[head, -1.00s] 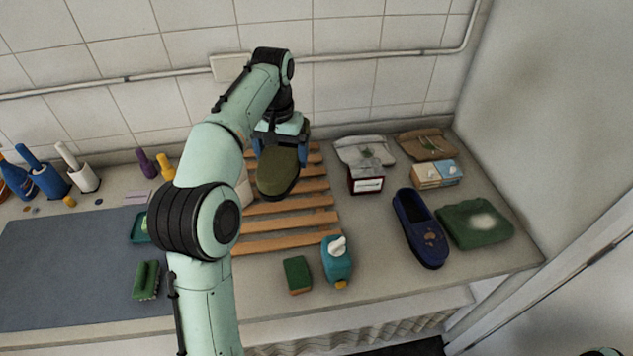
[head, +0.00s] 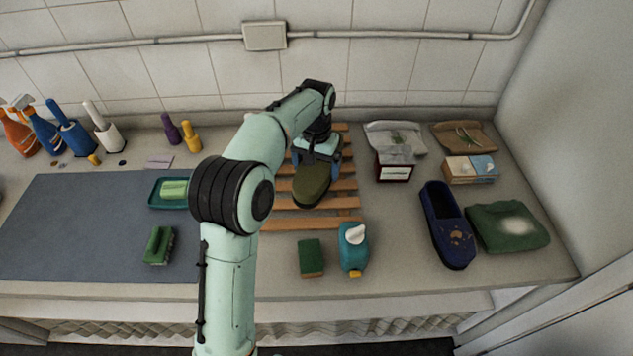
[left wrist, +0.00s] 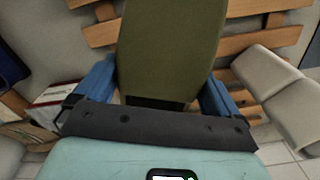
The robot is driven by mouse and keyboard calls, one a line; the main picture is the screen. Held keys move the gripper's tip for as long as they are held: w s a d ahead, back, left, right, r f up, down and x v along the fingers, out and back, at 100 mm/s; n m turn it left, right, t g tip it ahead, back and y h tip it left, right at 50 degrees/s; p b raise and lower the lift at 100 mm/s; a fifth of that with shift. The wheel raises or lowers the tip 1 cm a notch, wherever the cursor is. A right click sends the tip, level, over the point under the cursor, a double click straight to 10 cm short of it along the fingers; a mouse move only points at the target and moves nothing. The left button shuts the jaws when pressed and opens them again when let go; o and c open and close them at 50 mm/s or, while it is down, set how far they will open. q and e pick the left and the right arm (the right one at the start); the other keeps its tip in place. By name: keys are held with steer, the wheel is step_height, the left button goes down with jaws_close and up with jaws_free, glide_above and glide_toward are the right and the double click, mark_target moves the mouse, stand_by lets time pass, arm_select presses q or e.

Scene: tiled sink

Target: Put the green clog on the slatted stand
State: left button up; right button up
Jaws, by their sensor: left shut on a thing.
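The green clog (head: 312,184) is olive green with a dark sole edge. My left gripper (head: 318,158) is shut on its far end, and the toe points toward the front of the counter. In the left wrist view the clog (left wrist: 168,45) lies between the two blue fingers of the gripper (left wrist: 158,88). The slatted stand (head: 340,203) is a rack of orange-brown wooden slats, directly below the clog in the head view. Whether the clog touches the slats or hovers just above them I cannot tell. My left arm hides the stand's left part. My right gripper is not in view.
A blue clog (head: 447,225) and a green cloth (head: 508,227) lie to the right. A grey mat (head: 85,225) covers the left.

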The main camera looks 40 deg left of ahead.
mark_target(317, 164)
arm_select(q)
steer(key=shift+f+b, duration=0.35)
steer(key=shift+f, duration=2.4)
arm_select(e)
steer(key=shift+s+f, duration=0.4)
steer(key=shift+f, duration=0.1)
arm_select(q)
steer(key=shift+f, duration=0.15)
steer(key=o, duration=0.8)
step_height(317, 164, up, 12)
steer(key=shift+f+p, duration=0.2)
steer(key=shift+p, duration=0.8)
steer(key=shift+r, duration=0.35)
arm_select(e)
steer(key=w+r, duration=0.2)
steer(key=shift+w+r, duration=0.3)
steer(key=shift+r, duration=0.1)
